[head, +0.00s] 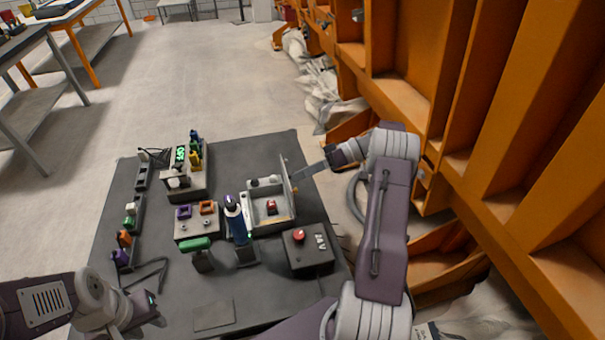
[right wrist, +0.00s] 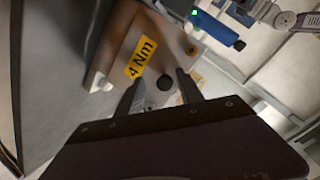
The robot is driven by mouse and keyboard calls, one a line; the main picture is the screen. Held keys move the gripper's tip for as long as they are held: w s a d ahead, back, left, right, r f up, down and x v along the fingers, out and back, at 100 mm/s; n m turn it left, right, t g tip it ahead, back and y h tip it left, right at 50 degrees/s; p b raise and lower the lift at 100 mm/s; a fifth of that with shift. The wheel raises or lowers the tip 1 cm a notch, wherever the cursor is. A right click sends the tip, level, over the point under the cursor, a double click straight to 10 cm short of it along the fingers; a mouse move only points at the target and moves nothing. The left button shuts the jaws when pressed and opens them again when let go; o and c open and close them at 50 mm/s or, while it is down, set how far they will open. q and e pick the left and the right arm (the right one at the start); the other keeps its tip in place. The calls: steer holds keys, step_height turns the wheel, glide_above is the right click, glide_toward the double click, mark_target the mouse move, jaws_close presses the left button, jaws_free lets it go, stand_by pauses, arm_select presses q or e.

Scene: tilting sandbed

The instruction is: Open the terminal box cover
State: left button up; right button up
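The terminal box (head: 250,217) is a light grey open-topped box on the dark mat, with a small red part and other fittings inside. Its cover (head: 287,188) stands up along the box's right side, so the interior shows. My right gripper (head: 298,174) is at the outer side of the cover, near its upper edge. In the right wrist view a grey plate with a yellow "4 Nm" label (right wrist: 141,57) lies ahead. The gripper fingers (right wrist: 160,85) are apart, with a dark round knob (right wrist: 165,82) between them and gaps beside it. My left gripper (head: 152,308) is at lower left, away from the box; its fingers are unclear.
A blue screwdriver-like tool (head: 236,222) stands just left of the box. A dark box with a red button (head: 299,236) is in front. A block with a green display (head: 181,160) and several small connectors sit left. Orange steel framing (head: 480,150) rises at right.

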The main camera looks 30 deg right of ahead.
steer(key=shift+r, duration=0.1)
arm_select(q)
steer(key=shift+s, duration=0.1)
steer(key=shift+r, duration=0.15)
arm_select(e)
steer(key=v, duration=0.9)
